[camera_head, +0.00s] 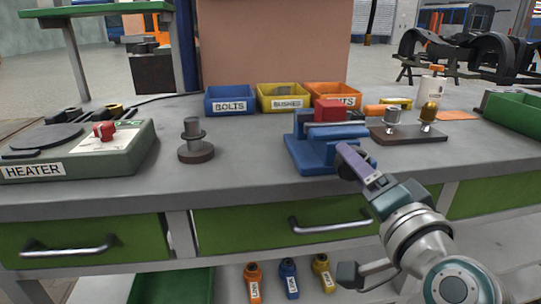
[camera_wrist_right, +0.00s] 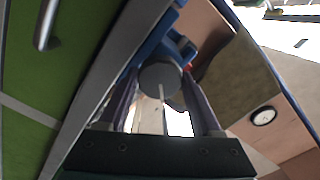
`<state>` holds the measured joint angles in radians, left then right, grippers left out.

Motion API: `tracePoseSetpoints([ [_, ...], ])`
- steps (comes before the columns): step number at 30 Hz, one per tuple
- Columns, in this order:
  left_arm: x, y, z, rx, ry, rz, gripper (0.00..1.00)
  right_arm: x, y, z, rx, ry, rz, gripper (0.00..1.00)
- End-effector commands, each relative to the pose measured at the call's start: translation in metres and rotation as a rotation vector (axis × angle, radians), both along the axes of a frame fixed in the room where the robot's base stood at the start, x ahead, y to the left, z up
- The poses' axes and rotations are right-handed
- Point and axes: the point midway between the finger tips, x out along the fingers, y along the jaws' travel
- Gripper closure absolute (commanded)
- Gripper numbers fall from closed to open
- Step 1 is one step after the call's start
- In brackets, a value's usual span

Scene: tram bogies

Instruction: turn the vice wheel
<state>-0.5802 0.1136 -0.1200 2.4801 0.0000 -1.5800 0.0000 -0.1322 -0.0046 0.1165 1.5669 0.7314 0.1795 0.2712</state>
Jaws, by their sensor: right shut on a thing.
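The blue vice (camera_head: 312,152) stands near the front edge of the grey bench, with a red block (camera_head: 328,110) at its top. Its dark round wheel (camera_head: 371,161) faces the front right and is mostly hidden behind my gripper. My right gripper (camera_head: 358,160) reaches in from the lower right with its purple fingers at the wheel. In the right wrist view the grey wheel (camera_wrist_right: 160,78) sits between the two fingers, which are shut on it. My left gripper is not in view.
A green heater (camera_head: 80,150) and a dark post on a round base (camera_head: 194,145) stand to the left. Blue, yellow and orange bins (camera_head: 283,103) line the back. A brown board with metal parts (camera_head: 408,135) is right of the vice. Drawer handles (camera_head: 330,226) project below the bench edge.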

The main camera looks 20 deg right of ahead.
Motion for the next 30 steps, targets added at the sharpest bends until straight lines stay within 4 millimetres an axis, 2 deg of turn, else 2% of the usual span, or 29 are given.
tracePoseSetpoints([
  [15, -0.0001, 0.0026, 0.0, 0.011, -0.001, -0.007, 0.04, 0.0, -0.0003, 0.0005, 0.021, -0.007, -0.001, 0.9],
  [16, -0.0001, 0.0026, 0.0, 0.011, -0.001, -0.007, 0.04, 0.0, -0.0003, 0.0005, 0.02, -0.007, -0.001, 0.33],
  [24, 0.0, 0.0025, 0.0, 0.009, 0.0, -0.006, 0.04, 0.0, -0.0001, 0.0003, 0.02, -0.005, -0.001, 0.04],
  [30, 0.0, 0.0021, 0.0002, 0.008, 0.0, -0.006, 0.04, -0.0001, 0.0, 0.0001, 0.019, -0.005, 0.0, 0.04],
])
